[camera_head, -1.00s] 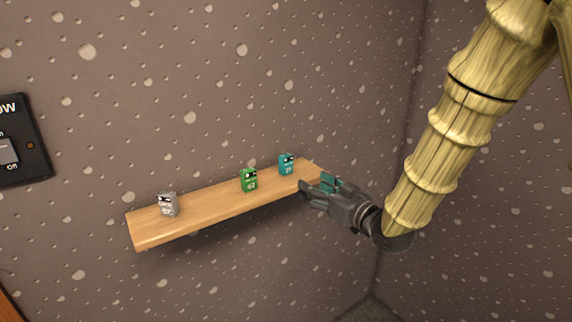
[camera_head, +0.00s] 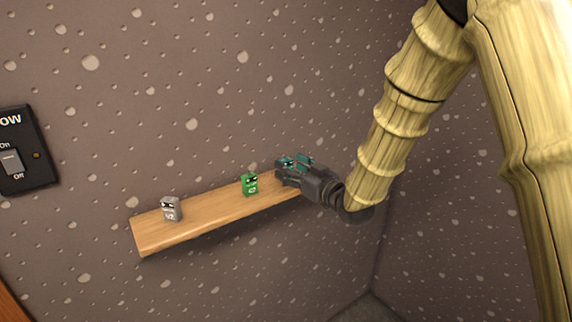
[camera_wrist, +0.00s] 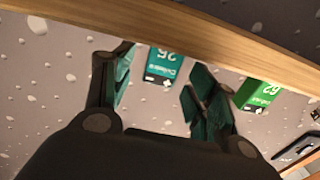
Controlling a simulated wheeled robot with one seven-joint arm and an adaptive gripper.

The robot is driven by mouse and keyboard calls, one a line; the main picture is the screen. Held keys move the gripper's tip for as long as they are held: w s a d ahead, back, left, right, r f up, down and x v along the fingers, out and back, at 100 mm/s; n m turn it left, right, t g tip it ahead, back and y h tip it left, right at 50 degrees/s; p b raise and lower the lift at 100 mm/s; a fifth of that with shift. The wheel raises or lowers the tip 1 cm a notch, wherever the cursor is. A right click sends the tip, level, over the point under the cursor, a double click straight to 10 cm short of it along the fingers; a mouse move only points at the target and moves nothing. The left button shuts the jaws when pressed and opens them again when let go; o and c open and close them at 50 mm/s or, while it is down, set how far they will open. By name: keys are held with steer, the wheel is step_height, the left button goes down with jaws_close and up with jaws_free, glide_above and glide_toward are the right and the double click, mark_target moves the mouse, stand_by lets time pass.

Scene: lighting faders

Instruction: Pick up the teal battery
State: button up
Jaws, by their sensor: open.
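The teal battery (camera_wrist: 165,62) stands on the wooden shelf (camera_head: 205,212), near its right end. In the wrist view it appears upside down between the two fingers of my gripper (camera_wrist: 155,92). The fingers are apart on either side of it, with visible gaps, so it is not clasped. In the head view my gripper (camera_head: 290,168) is at the shelf's right end and hides most of the teal battery. The green battery (camera_head: 250,185) stands on the shelf just left of my gripper; it also shows in the wrist view (camera_wrist: 258,93), outside the right finger.
A grey battery (camera_head: 171,209) stands near the shelf's left end. A black switch panel (camera_head: 28,150) is on the wall at the far left. The shelf is bare between the grey and green batteries. The wall runs close behind the shelf.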

steer(key=shift+w+a, duration=0.45)
steer(key=shift+w, duration=0.15)
steer(key=shift+f, duration=0.1)
steer(key=c, duration=1.1)
